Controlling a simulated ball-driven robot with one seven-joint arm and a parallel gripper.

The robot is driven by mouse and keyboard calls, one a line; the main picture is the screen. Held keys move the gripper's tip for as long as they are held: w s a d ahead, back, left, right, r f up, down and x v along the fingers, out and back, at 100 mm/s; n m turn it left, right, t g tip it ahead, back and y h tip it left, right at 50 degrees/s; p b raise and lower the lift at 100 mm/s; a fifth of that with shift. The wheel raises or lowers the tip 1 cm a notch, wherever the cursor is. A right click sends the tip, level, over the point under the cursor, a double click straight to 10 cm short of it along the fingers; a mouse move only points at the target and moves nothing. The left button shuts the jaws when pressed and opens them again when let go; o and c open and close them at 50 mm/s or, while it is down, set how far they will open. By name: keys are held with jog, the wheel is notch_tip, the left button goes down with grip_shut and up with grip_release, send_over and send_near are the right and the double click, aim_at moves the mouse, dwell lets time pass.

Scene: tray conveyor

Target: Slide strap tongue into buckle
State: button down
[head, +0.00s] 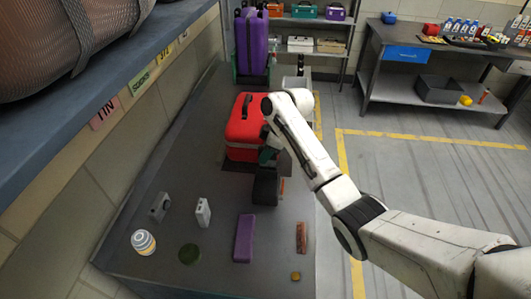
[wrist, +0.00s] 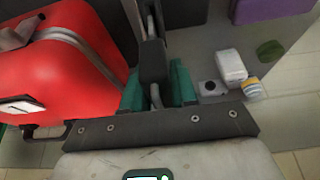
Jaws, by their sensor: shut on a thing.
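The red suitcase (head: 243,130) stands upright on the grey counter, with a dark handle on top. It fills the left of the wrist view (wrist: 55,85), where a grey band curves over it. My gripper (head: 266,158) is at the suitcase's near right side. In the wrist view, its green fingers (wrist: 156,88) are shut around a black block-like piece (wrist: 152,62), which looks like the strap tongue or buckle end. A thin grey strap-like part runs by this piece. I cannot make out a separate buckle, nor whether tongue and buckle touch.
In front of the suitcase lie a purple block (head: 243,238), a white box (head: 203,212), a grey block (head: 159,207), a round tin (head: 143,242), a green disc (head: 188,253) and a reddish bar (head: 301,238). A purple suitcase (head: 252,45) stands behind. Floor at right is open.

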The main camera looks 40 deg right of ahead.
jog(key=shift+r, duration=0.1)
notch_tip(320, 180, up, 2)
jog(key=shift+r+p, duration=0.1)
jog(key=shift+p, duration=0.9)
jog(key=shift+r, duration=0.9)
